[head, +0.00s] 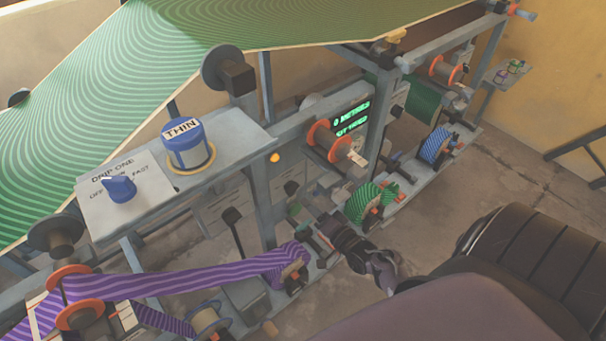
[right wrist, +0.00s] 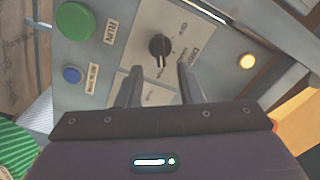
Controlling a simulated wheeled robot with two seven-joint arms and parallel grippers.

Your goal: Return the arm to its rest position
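My right gripper (head: 343,238) shows small and dark in the middle of the head view, at the press's lower front, and the arm behind it comes in from the lower right. In the right wrist view its two fingers (right wrist: 158,84) stand apart with nothing between them. A black knob (right wrist: 159,47) on a grey panel lies beyond the fingertips. The fingers look apart from the knob, but the exact gap is hard to judge. My left gripper is not in the head view.
The panel also carries a green button (right wrist: 75,20), a blue button (right wrist: 72,74) and a lit lamp (right wrist: 247,61). A green striped roll (head: 370,203) and a purple striped web (head: 180,283) are close by. Open floor (head: 510,180) lies to the right.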

